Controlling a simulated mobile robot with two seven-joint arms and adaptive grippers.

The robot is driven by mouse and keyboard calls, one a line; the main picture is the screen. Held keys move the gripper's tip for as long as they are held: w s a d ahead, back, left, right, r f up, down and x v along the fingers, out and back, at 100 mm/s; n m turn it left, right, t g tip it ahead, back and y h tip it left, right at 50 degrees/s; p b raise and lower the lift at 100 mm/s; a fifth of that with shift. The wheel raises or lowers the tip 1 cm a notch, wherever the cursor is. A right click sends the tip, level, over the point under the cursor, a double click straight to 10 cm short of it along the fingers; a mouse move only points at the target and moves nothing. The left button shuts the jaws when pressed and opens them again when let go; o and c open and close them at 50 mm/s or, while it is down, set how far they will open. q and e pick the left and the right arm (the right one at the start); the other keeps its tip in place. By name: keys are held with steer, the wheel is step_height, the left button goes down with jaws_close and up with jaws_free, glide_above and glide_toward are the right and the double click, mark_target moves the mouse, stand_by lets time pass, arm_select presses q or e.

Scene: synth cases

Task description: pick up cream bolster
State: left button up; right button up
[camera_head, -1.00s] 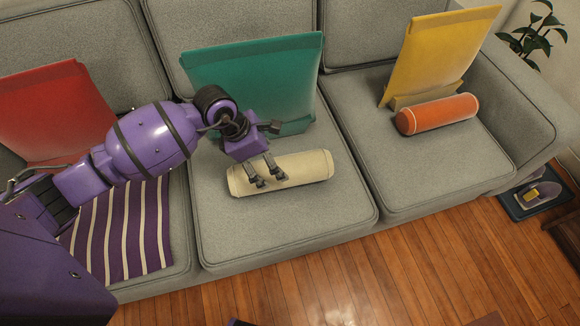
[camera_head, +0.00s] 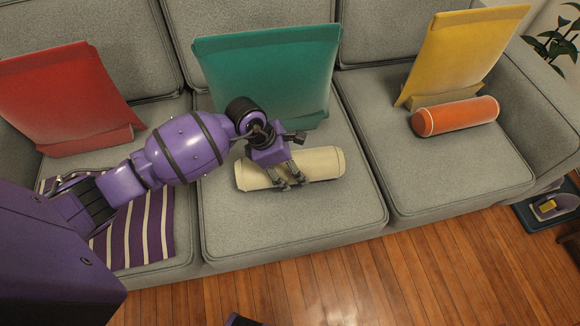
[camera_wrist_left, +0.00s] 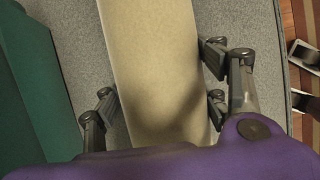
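The cream bolster (camera_head: 322,163) lies on the middle seat of the grey sofa, in front of the green cushion. In the left wrist view the bolster (camera_wrist_left: 157,65) runs lengthwise between my fingers. My left gripper (camera_head: 291,160) is low over the bolster, with two fingers on its near side and one on the far side. The left gripper (camera_wrist_left: 160,103) is open around it in the wrist view, with a gap beside the far finger; contact on the near side is unclear. Metal parts at the right edge of that view may be my right gripper (camera_wrist_left: 303,78).
The green cushion (camera_head: 265,70) stands close behind the bolster. A red cushion (camera_head: 65,100) and striped cloth (camera_head: 155,225) are at left. A yellow cushion (camera_head: 465,50) and orange bolster (camera_head: 455,116) are on the right seat. Wooden floor (camera_head: 400,275) lies in front.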

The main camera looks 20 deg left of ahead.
arm_select(q)
steer(key=c, duration=0.7)
steer(key=shift+r, duration=0.15)
